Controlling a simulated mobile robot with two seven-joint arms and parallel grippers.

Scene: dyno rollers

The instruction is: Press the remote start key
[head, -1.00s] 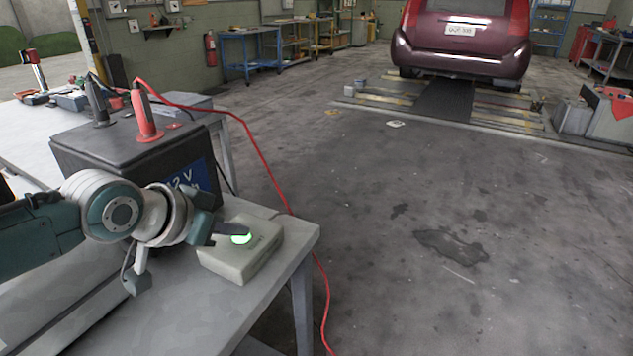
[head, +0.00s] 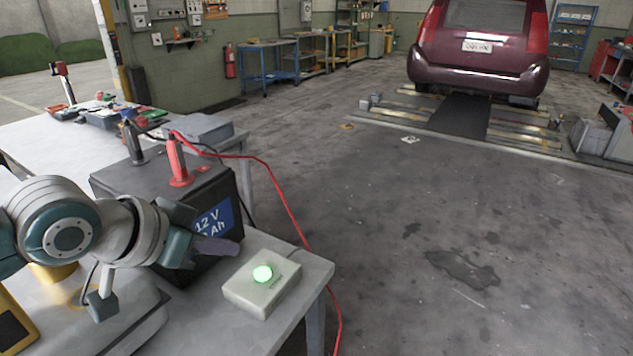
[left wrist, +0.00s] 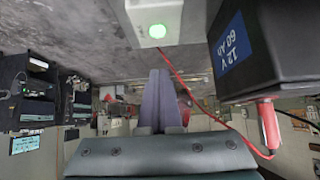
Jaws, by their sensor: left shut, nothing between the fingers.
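The box sits near the corner of the grey bench in the head view. The lit button also shows at the top of the left wrist view (left wrist: 157,31). My left gripper (head: 232,248) is shut and empty. Its fingertips are up and to the left of the button, apart from it, in front of the battery. The shut fingers show in the middle of the left wrist view (left wrist: 160,75). My right gripper is not in view.
A black 12 V battery (head: 130,184) with red and black clamps stands on the bench (head: 302,268) behind my left gripper. A red cable (head: 290,212) runs down past the bench's right edge. A dark red car (head: 478,50) stands at the back. The floor right of the bench is open.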

